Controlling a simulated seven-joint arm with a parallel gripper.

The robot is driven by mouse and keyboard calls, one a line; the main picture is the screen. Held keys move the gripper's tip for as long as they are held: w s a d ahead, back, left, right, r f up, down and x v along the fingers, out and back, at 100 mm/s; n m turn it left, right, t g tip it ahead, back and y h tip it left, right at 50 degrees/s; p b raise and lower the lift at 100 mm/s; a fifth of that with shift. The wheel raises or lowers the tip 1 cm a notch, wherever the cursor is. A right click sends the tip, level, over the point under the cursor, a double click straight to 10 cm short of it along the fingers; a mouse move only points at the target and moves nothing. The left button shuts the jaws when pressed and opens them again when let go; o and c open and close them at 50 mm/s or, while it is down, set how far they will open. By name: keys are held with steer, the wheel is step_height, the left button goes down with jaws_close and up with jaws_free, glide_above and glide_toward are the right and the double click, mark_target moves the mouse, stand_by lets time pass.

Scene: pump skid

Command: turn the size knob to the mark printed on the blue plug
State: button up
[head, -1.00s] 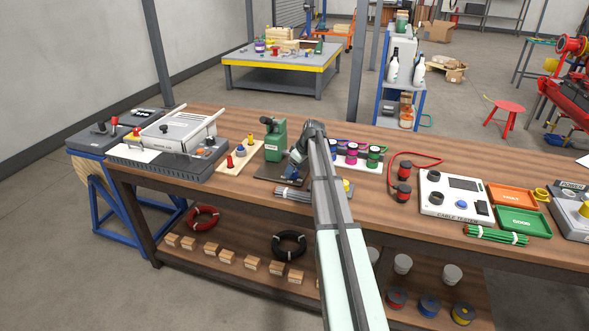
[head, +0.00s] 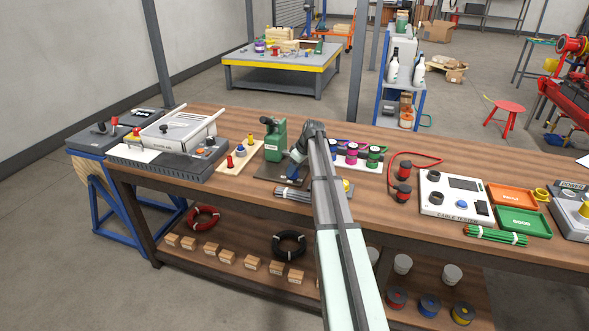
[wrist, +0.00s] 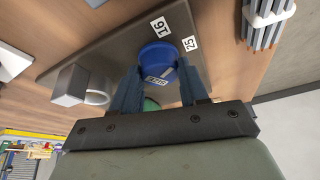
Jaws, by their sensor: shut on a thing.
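The blue size knob (wrist: 156,54) sits on a dark plate (wrist: 95,55) in the wrist view. In the head view my gripper (head: 298,165) is over the dark plate, and my arm hides the knob. A small blue plug (head: 240,150) stands on a pale board; no mark on it is readable.
The pale board (head: 228,167) with red and yellow plugs is to the left. Pink and green spools (head: 352,151) stand to the right, close to my arm.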

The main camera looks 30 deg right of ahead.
steer(key=shift+a+m, duration=0.1)
steer(key=shift+m, duration=0.2)
steer(key=m+h, duration=0.1)
steer(key=m, duration=0.2)
steer(key=shift+s+a+m+t+h, duration=0.1)
steer(key=shift+a+m+t+h, duration=0.05)
steer(key=shift+m+t+h, duration=0.25)
steer(key=m+h, duration=0.1)
steer(key=m, duration=0.3)
steer(key=shift+a+m+h, duration=0.1)
steer(key=shift+m+h, duration=0.2)
steer(key=shift+h, duration=0.1)
steer(key=m, duration=0.2)
steer(key=m+h, duration=0.1)
steer(key=m, duration=0.1)
steer(key=shift+a+g+h, duration=0.1)
steer(key=shift+g+h, duration=0.2)
steer(key=shift+g, duration=0.1)
steer(key=m, duration=0.2)
steer(key=m+g+h, duration=0.1)
steer(key=m, duration=0.1)
steer(key=shift+w+m, duration=0.2)
steer(key=shift+m, duration=0.1)
steer(key=shift+a, duration=0.1)
steer(key=o, duration=1.1)
steer(key=shift+c, duration=0.2)
